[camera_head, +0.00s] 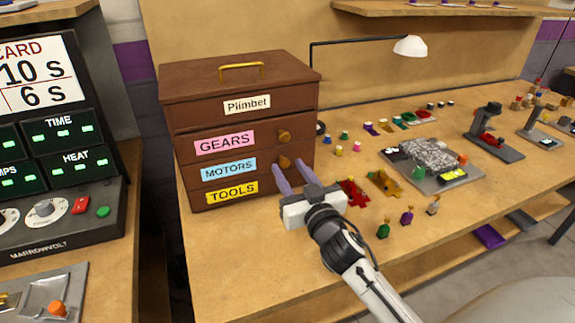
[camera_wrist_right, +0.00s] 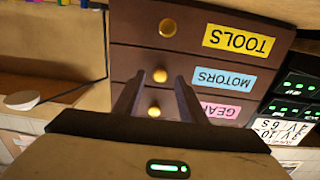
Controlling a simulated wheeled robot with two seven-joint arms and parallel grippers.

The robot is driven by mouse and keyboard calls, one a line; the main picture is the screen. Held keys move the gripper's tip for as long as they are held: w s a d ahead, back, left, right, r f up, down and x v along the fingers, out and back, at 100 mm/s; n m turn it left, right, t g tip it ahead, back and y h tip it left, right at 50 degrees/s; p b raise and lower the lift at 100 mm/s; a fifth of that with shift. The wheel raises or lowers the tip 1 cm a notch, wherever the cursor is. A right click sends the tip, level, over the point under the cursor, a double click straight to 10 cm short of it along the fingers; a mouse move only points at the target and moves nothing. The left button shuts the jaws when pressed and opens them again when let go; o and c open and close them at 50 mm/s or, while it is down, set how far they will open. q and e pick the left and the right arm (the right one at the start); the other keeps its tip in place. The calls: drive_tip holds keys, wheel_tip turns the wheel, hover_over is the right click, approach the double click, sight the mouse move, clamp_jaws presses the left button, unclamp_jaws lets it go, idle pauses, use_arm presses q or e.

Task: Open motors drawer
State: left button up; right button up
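The brown wooden chest (camera_head: 240,90) stands at the left of the bench with its drawers closed. The motors drawer has a blue MOTORS label (camera_head: 229,170) and a round knob (camera_head: 284,162). In the right wrist view, which shows the chest upside down, the motors knob (camera_wrist_right: 160,76) appears between my fingertips. My right gripper (camera_head: 291,167) is open in front of the chest, its two purple fingers pointing at the motors knob. The wrist view shows the open fingers (camera_wrist_right: 159,77) apart with nothing gripped. Contact with the knob cannot be told. My left gripper is out of view.
The gears knob (camera_head: 284,135) is just above and the tools knob (camera_wrist_right: 168,27) just below. Small toy cars and figures (camera_head: 407,215) stand to the right of my gripper. A lamp (camera_head: 410,46) rises behind, and a control console (camera_head: 60,150) stands left.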

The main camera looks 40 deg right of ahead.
drive_tip(key=shift+x, duration=0.8)
drive_tip(key=shift+w, duration=0.15)
clamp_jaws()
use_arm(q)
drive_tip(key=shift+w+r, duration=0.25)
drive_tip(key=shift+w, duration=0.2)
use_arm(e)
drive_tip(key=shift+a, duration=0.1)
